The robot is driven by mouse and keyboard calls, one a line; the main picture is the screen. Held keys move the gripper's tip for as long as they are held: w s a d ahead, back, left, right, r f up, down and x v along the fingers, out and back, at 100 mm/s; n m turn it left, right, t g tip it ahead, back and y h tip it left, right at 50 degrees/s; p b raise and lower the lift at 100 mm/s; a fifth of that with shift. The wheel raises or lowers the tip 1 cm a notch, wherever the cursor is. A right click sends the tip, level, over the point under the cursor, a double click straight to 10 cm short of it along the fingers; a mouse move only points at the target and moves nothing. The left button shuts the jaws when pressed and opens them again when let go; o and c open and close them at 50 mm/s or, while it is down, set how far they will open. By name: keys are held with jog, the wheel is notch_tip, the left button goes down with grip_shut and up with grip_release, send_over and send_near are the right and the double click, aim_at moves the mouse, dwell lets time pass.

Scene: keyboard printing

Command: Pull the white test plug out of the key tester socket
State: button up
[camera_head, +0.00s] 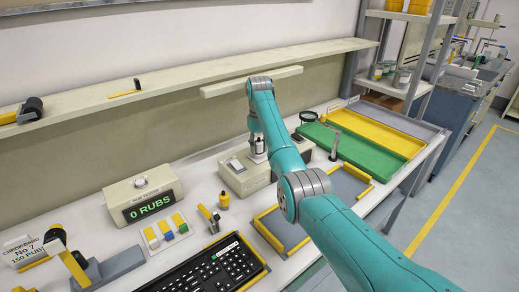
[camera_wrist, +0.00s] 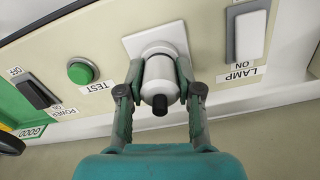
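The white test plug (camera_wrist: 161,80) has a rounded body and a dark tip. It sits at the square white socket plate (camera_wrist: 140,42) on the beige face of the key tester (camera_wrist: 225,75). My gripper (camera_wrist: 159,72) has one finger on each side of the plug, and the fingertips appear to press on its sides. In the head view the key tester (camera_head: 236,178) stands on the bench, and my gripper (camera_head: 258,148) is over it, partly hidden by my arm. How deep the plug sits in the socket is hidden.
A green TEST button (camera_wrist: 80,73), a dark power switch (camera_wrist: 35,92) and a white lamp switch (camera_wrist: 249,36) flank the socket. On the bench are a rub counter box (camera_head: 145,195), a keyboard (camera_head: 215,270) and green and yellow trays (camera_head: 350,152). A shelf (camera_head: 180,78) runs along the wall.

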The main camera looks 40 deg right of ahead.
aim_at(259, 141)
grip_shut()
jog(key=shift+o, duration=0.2)
grip_release()
grip_shut()
jog(key=shift+r, duration=0.15)
jog(key=shift+r, duration=1.35)
jog(key=shift+r, duration=2.05)
